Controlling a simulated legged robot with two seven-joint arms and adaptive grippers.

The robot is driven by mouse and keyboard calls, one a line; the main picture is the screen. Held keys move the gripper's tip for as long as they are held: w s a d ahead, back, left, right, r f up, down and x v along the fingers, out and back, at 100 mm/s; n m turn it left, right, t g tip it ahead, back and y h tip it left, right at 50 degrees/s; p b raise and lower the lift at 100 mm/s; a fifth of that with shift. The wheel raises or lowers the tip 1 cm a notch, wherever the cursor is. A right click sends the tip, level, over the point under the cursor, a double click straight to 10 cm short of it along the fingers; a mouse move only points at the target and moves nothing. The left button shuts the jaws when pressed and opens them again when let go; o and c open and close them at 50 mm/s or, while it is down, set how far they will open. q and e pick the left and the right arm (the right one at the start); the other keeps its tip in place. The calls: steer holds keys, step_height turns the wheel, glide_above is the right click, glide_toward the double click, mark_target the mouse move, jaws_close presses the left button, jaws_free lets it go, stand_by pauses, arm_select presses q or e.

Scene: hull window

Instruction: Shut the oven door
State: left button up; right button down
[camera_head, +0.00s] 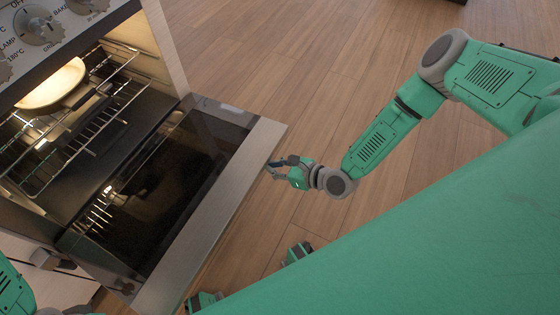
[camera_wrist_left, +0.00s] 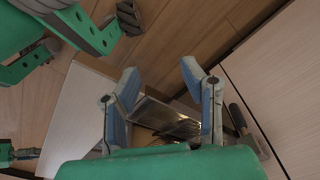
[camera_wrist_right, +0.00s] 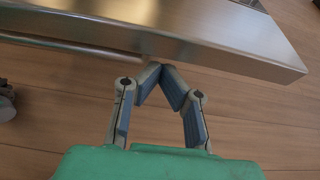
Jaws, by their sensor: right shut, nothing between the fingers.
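The oven door (camera_head: 225,180) is folded down and open, with a dark glass panel and a pale metal border. In the right wrist view its brushed metal edge (camera_wrist_right: 220,35) and a handle bar (camera_wrist_right: 70,45) cross the top. My right gripper (camera_head: 270,168) is shut and empty, just beyond the door's outer edge near its far corner. In the right wrist view its fingertips (camera_wrist_right: 160,68) meet close to the edge; I cannot tell if they touch it. My left gripper (camera_wrist_left: 160,67) is open, with its fingers apart and nothing clearly held.
The oven's lit cavity holds wire racks (camera_head: 85,130) and a round pale dish (camera_head: 52,85). Knobs (camera_head: 40,25) line the panel above. Cabinet fronts (camera_wrist_left: 270,75) stand near my left gripper. Wooden floor (camera_head: 300,60) lies clear right of the oven.

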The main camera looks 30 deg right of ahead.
arm_select(q)
steer(key=shift+d, duration=0.45)
arm_select(e)
steer(key=shift+d+r, duration=0.35)
steer(key=shift+r, duration=0.1)
arm_select(q)
steer(key=shift+a, duration=0.1)
arm_select(e)
steer(key=shift+a, duration=0.1)
